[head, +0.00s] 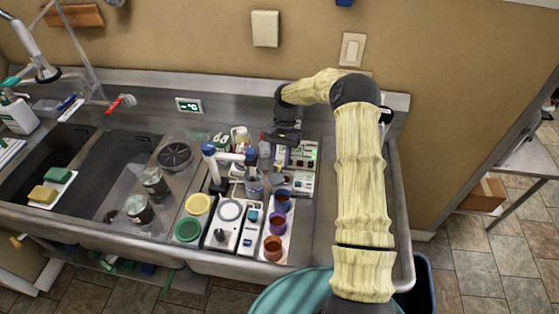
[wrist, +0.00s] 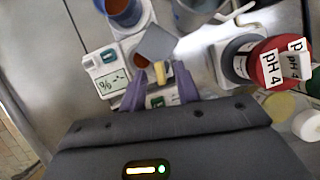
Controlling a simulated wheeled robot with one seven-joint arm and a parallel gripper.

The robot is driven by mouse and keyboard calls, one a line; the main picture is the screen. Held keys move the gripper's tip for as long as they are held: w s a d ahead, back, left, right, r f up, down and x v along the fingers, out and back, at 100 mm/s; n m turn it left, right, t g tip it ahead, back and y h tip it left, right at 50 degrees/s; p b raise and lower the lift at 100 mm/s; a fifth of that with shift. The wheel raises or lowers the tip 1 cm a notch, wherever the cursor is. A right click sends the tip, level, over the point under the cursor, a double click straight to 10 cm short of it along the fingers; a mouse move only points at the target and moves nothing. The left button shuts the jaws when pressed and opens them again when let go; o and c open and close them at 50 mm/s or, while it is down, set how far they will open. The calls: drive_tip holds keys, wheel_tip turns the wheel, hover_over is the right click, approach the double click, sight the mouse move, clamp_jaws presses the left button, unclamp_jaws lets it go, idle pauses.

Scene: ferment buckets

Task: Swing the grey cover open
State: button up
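The grey cover (wrist: 156,42) is a flat grey square plate in the wrist view, just beyond my fingertips. It lies over a small white device, and an orange-brown cup shows partly behind it. In the head view a small grey plate (head: 279,180), likely the same cover, sits below my gripper. My gripper (wrist: 160,86) has its two purple-grey fingers apart. A small yellow piece stands between the fingertips; I cannot tell whether they touch it. In the head view my gripper (head: 280,152) points down over the white devices, its fingertips hard to make out.
A white device with a display (wrist: 109,78) is close on the left. A red-capped bottle marked pH 4 (wrist: 268,68) stands on the right. Several cups (head: 277,222) line a white tray. The sink (head: 112,175) is at left; bare steel counter (head: 322,215) lies right of the tray.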

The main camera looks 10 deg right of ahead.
sight(277, 173)
drive_tip(key=shift+x, duration=1.1)
clamp_jaws()
